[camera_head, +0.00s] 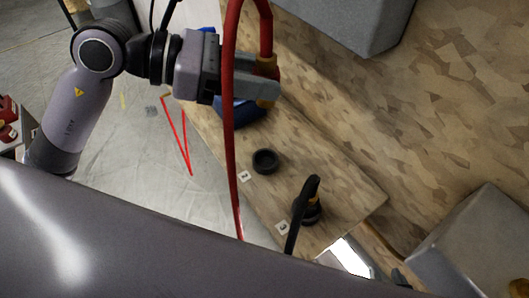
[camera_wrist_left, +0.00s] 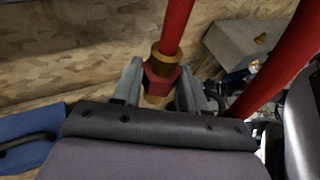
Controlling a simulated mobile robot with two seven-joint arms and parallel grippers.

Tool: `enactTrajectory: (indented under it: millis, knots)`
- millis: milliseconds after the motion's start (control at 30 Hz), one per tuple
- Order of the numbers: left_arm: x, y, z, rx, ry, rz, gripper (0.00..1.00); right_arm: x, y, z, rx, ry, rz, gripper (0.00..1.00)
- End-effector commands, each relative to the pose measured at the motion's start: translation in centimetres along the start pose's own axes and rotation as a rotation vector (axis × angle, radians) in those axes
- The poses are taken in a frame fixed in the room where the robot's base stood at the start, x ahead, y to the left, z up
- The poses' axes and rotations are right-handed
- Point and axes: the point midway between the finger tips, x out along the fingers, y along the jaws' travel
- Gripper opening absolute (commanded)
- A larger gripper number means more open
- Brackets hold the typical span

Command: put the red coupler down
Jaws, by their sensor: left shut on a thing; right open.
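My left gripper (camera_head: 262,90) is shut on the red coupler (camera_wrist_left: 160,82), above the wooden board. In the left wrist view, the gripper (camera_wrist_left: 158,92) has one finger on each side of the coupler's red middle, with brass-coloured parts above and below. A red hose (camera_head: 229,120) runs from the coupler, loops up and hangs down in front of the board. An empty-looking black ring holder (camera_head: 265,162) sits on the board beside a small white number label (camera_head: 244,176). The coupler is apart from it. My right gripper is not in view.
A black hose fitting (camera_head: 306,208) stands on the board near another label (camera_head: 282,228). A blue object (camera_head: 243,112) lies partly hidden behind my left gripper. Grey blocks stand at the top (camera_head: 350,20) and lower right (camera_head: 475,245). Red tape (camera_head: 176,130) marks the sheeted floor.

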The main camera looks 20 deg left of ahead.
Motion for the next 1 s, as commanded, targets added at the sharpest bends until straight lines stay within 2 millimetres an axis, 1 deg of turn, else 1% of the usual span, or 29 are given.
enactTrajectory:
  millis: [33,100,200,367,467,800,900,1000]
  knots:
    - [0.1,0.4,0.1,-0.019,0.001,0.042,0.00,-0.7,0.0,-1.0,0.000,0.001,0.000,0.43]
    - [0.4,1.1,-0.4,-0.034,-0.002,0.100,0.00,-1.1,0.0,-1.5,0.000,0.002,0.001,0.43]
    - [0.7,1.7,-1.0,-0.046,-0.006,0.165,0.00,-1.4,0.0,-2.0,0.000,0.002,0.001,0.43]
    - [0.9,2.2,-2.0,-0.053,-0.011,0.216,0.00,-1.5,0.0,-2.1,0.000,0.000,0.001,0.43]
    - [1.5,2.3,-3.6,-0.057,-0.009,0.222,0.00,-1.4,0.0,-1.9,0.000,-0.001,0.001,0.43]
    - [4.4,2.6,-12.4,-0.057,-0.008,0.222,0.00,-0.8,0.0,-0.9,0.000,-0.003,0.001,0.43]
    - [5.2,2.6,-14.5,-0.055,-0.008,0.222,0.00,-0.6,0.0,-0.5,0.000,-0.003,0.001,0.43]
    - [5.6,2.7,-15.8,-0.053,-0.011,0.223,0.00,-0.4,0.0,-0.3,0.000,-0.004,0.001,0.43]
